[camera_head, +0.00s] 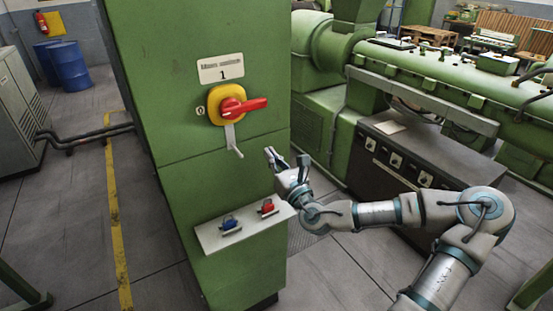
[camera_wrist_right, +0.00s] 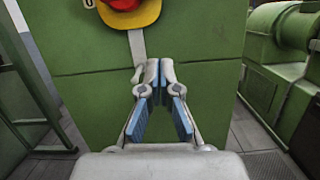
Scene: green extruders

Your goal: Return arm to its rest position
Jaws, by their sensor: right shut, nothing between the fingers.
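My right arm (camera_head: 380,212) reaches in from the lower right. A red rotary switch handle (camera_head: 245,106) on a yellow plate (camera_head: 215,103) sits above and left of the gripper, apart from it. A grey tab (camera_head: 232,140) hangs below the switch. My left gripper is not in view.
A small shelf (camera_head: 210,240) with a blue padlock (camera_head: 230,224) and a red padlock (camera_head: 267,208) juts from the cabinet below the gripper. A green machine (camera_head: 450,80) and a dark control box (camera_head: 390,160) stand at right. Open floor (camera_head: 70,230) lies at left.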

